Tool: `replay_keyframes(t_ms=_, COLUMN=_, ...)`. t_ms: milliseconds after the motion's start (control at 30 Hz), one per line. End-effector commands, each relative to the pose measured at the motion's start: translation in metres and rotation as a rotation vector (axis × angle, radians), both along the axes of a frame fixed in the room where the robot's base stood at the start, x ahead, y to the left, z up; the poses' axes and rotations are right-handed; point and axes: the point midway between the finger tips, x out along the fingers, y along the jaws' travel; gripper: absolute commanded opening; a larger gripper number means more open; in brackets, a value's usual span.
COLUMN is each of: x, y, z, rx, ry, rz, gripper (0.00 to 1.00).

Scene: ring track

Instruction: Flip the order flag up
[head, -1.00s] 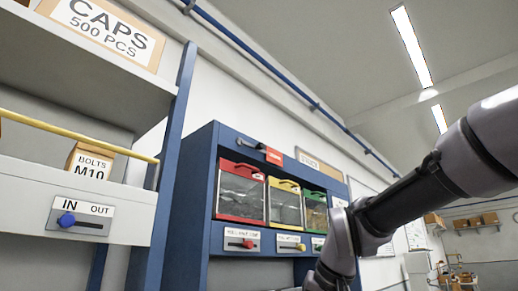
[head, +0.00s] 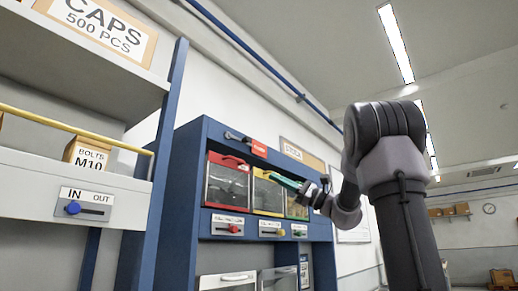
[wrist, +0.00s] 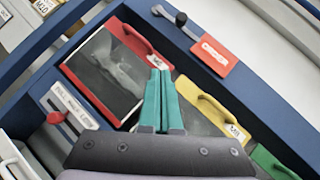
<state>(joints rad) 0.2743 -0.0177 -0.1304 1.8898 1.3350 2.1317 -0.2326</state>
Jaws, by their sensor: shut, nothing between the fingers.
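The order flag (head: 259,149) is a small red plate marked ORDER, on the top board of the blue cabinet. Its dark lever (head: 237,138) lies nearly level to its left, sloping slightly down toward the plate. In the wrist view the flag (wrist: 217,53) is at the upper right and its lever (wrist: 177,22) is to its upper left. My gripper (head: 275,177) has teal fingers and is in front of the yellow bin, below the flag. In the wrist view my gripper (wrist: 159,72) is shut and empty, its tips pointing up the picture, apart from the flag.
Bins with red (head: 229,163), yellow (head: 268,193) and green handles sit under the flag. Labelled sliders (head: 228,226) run below them. A grey shelf (head: 60,197) with an IN/OUT slider stands at left. Space before the cabinet is otherwise open.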

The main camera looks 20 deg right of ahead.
Motion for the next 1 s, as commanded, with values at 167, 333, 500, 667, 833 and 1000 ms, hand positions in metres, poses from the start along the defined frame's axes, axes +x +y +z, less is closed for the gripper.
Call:
replay_keyframes(t_ms=167, x=0.007, y=-0.021, z=0.014, rx=0.083, ry=-0.030, rz=-0.005, gripper=0.00)
replay_keyframes(t_ms=333, x=0.006, y=-0.021, z=0.015, rx=0.085, ry=-0.032, rz=-0.005, gripper=0.00)
replay_keyframes(t_ms=500, x=0.007, y=-0.019, z=0.015, rx=0.085, ry=-0.031, rz=-0.004, gripper=0.00)
replay_keyframes(t_ms=667, x=0.011, y=-0.008, z=0.023, rx=0.082, ry=-0.032, rz=-0.003, gripper=0.00)
replay_keyframes(t_ms=833, x=0.021, y=0.017, z=0.042, rx=0.082, ry=-0.032, rz=-0.002, gripper=0.00)
replay_keyframes(t_ms=1000, x=0.034, y=0.045, z=0.063, rx=0.082, ry=-0.032, rz=-0.002, gripper=0.00)
